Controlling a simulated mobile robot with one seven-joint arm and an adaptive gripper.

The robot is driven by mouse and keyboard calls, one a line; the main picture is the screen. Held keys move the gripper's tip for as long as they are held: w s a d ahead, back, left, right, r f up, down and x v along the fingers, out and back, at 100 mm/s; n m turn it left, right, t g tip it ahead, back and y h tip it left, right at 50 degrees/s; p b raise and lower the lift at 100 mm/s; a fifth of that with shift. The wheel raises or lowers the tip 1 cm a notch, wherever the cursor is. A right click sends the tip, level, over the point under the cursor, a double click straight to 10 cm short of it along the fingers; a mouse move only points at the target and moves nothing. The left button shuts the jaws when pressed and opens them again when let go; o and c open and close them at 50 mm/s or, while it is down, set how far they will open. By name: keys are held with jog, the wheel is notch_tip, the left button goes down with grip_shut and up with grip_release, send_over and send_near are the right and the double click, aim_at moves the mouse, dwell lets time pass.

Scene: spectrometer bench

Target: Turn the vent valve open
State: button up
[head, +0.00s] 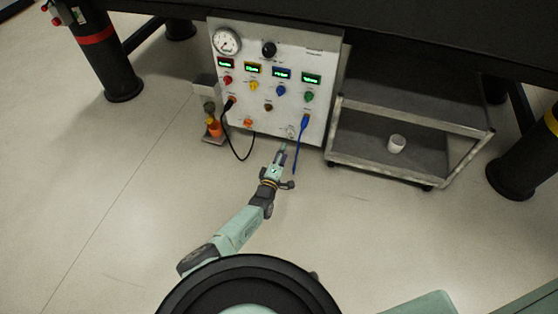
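A pale control panel (240,100) stands under the dark bench. It bears a round gauge (227,41), a large black knob (269,49), several lit displays and a row of red, yellow, blue and green knobs. No label is readable, so I cannot tell which part is the vent valve. Small fittings sit low on the panel, one orange (248,122) and one pale (290,131). My gripper (281,150) is just in front of the panel's lower right part, near the pale fitting. Its fingers are too small to tell open from shut, and contact is unclear.
A black cable (238,150) and a blue cable (298,150) hang from the panel on either side of my gripper. A metal cart (410,165) with a white cup (396,144) stands at right. A small stand (213,137) is at left. The near floor is clear.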

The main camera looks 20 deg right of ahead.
jog(key=shift+v, duration=1.7)
